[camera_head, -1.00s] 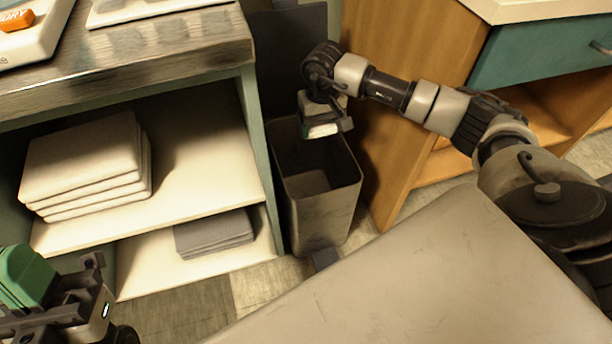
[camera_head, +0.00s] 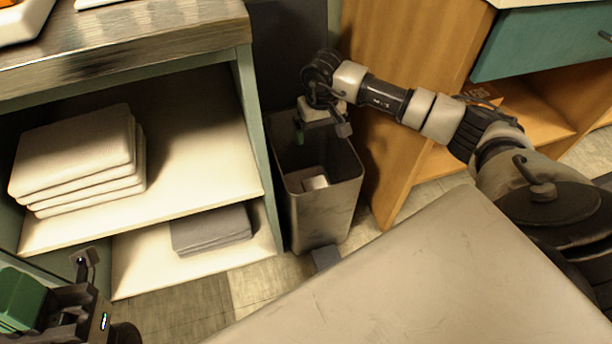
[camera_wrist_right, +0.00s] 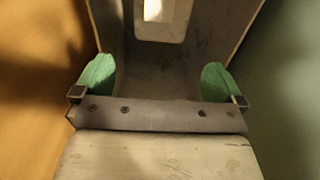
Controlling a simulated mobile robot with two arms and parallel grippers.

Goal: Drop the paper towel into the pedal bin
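The paper towel (camera_head: 315,182) is a small pale piece lying on the floor inside the grey pedal bin (camera_head: 325,222). In the right wrist view a bright white piece, which looks like the towel (camera_wrist_right: 153,9), shows at the top edge inside the bin (camera_wrist_right: 232,25). My right gripper (camera_head: 322,130) is over the bin's opening, above and apart from the towel. Its green-padded fingers stand wide apart with nothing between them in the wrist view (camera_wrist_right: 157,80). My left gripper (camera_head: 60,300) is at the lower left, partly cut off, with a green block-like part; its opening is unclear.
An open shelf unit with folded white towels (camera_head: 80,160) and grey cloths (camera_head: 212,230) stands left of the bin. A wooden cabinet (camera_head: 395,165) stands close on the right. A pale flat surface (camera_head: 430,270) fills the front.

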